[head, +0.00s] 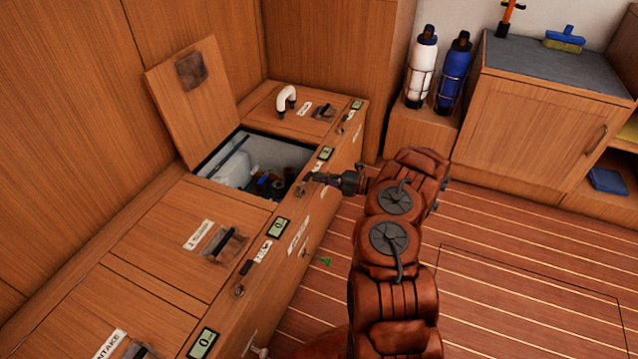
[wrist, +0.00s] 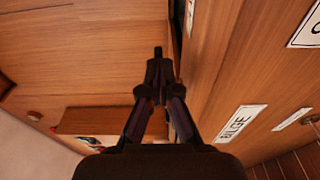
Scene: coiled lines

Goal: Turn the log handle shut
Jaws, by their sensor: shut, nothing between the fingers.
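I cannot tell for sure which part is the log handle, as most labels are too small to read. An open locker (head: 205,165) in the bench shows dark fittings, a small blue part (head: 264,181) and a white rounded body (head: 235,167) inside. My gripper (head: 312,178) is at the locker's front right edge in the head view, its fingers pointing left. In the wrist view my gripper (wrist: 158,52) is shut and empty, its tips in front of wood panelling. I cannot tell whether it touches the edge.
The locker's lid (head: 190,100) stands raised behind the opening. A BILGE label (wrist: 238,122) shows in the wrist view. Two bottles (head: 438,70) stand at the back.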

